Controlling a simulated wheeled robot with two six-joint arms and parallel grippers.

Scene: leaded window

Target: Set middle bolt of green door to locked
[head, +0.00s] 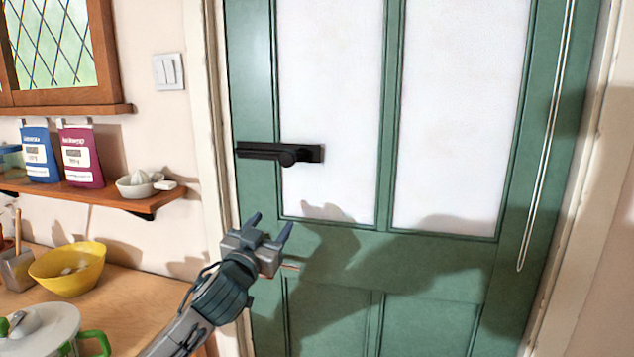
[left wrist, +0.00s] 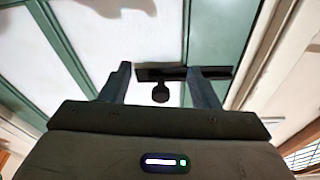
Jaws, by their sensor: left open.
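The green door (head: 420,262) with two pale panes fills the middle of the head view. A black bolt (head: 268,152) with a round knob (head: 288,158) is mounted on the door's left side, its bar reaching left to the door's edge near the frame. My left gripper (head: 269,229) is open and empty, below the bolt and apart from it. In the left wrist view the black bolt (left wrist: 160,74) and its knob (left wrist: 161,92) show beyond and between the open fingers (left wrist: 158,80). My right gripper is in neither view.
A worktop (head: 110,300) with a yellow bowl (head: 68,268) and a lidded pot (head: 48,330) stands left of the door. A shelf (head: 95,196) holds packets and a small white juicer (head: 137,186). A pale cord (head: 545,130) hangs at the door's right side.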

